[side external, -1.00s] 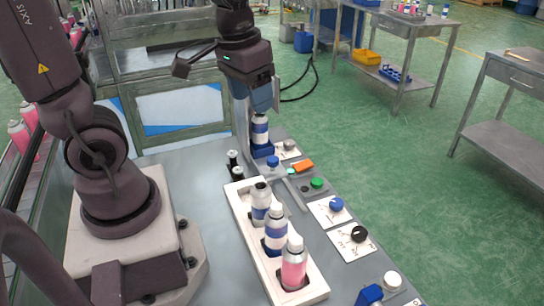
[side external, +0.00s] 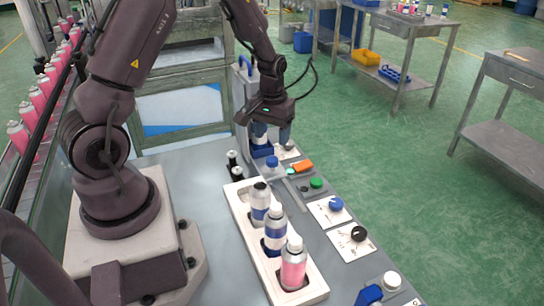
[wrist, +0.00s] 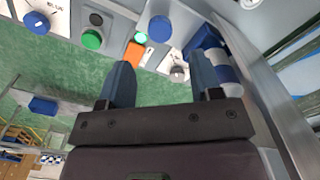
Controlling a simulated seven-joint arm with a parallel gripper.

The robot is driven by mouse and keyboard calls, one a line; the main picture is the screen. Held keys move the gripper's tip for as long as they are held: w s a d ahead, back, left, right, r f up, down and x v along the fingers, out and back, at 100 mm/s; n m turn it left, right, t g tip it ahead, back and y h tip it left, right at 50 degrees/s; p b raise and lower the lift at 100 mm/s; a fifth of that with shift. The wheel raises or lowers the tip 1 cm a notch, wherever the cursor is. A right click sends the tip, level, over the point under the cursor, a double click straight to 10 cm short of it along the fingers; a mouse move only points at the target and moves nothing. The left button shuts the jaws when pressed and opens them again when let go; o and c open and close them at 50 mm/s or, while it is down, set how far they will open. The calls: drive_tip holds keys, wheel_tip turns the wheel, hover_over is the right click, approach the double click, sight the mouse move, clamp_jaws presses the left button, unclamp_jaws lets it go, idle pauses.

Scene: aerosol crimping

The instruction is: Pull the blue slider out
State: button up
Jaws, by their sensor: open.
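The blue slider appears as a blue holder (side external: 262,151) at the foot of the crimping station, with a blue knob (side external: 272,161) in front. In the wrist view the blue knob (wrist: 160,28) is ahead of the fingers and the blue holder (wrist: 204,38) is at upper right. A white and blue bottle (wrist: 222,66) stands in the holder, partly behind the right finger. My gripper (side external: 273,142) is open, low over the station; its fingers (wrist: 164,82) are spread with nothing seen between them. The arm hides most of the bottle in the side view.
A white rack (side external: 312,281) with several bottles stands in front of the station. An orange switch (side external: 303,166), green button (side external: 317,183), blue knob plate (side external: 326,212) and black knob plate (side external: 351,243) line the right edge. Green floor lies beyond.

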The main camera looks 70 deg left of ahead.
sight(272, 159)
wheel_tip(272, 159, down, 7)
drive_tip(key=shift+f, duration=0.2)
clamp_jaws()
drive_tip(key=d, duration=1.2)
drive_tip(key=shift+d, duration=0.35)
